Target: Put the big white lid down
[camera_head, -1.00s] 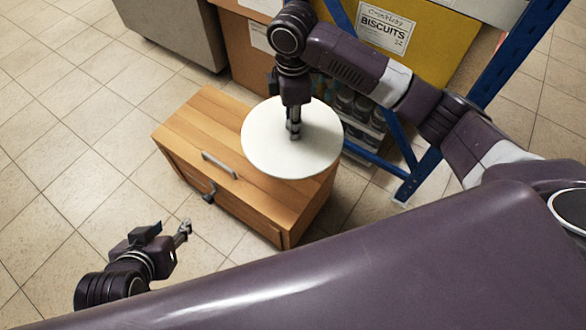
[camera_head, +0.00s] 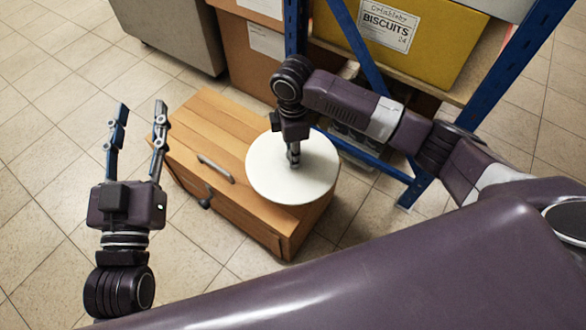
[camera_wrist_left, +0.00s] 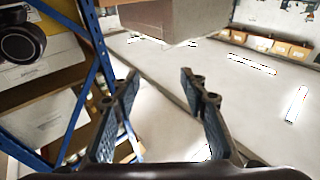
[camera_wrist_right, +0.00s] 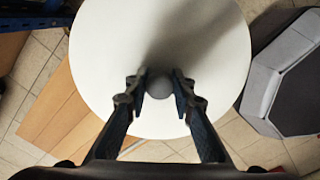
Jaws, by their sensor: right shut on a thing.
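The big white lid (camera_head: 268,186) is a round flat disc over the right part of a wooden chest (camera_head: 195,128). It overhangs the chest's right side; I cannot tell whether it touches the top. My right gripper (camera_head: 294,164) points down at the lid's middle. In the right wrist view the lid (camera_wrist_right: 215,50) fills the centre and my right gripper (camera_wrist_right: 159,80) is shut on its grey round knob (camera_wrist_right: 159,88). My left gripper (camera_head: 141,104) is open and empty, left of the chest; its spread fingers also show in the left wrist view (camera_wrist_left: 157,75).
The chest has a metal handle (camera_head: 215,168) and a dark catch (camera_head: 204,201) at its front. A blue-framed shelf (camera_head: 470,103) with a yellow biscuits box (camera_head: 425,55) stands behind. A brown box (camera_head: 245,70) and a grey cabinet (camera_head: 170,30) are behind left. The left floor is clear.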

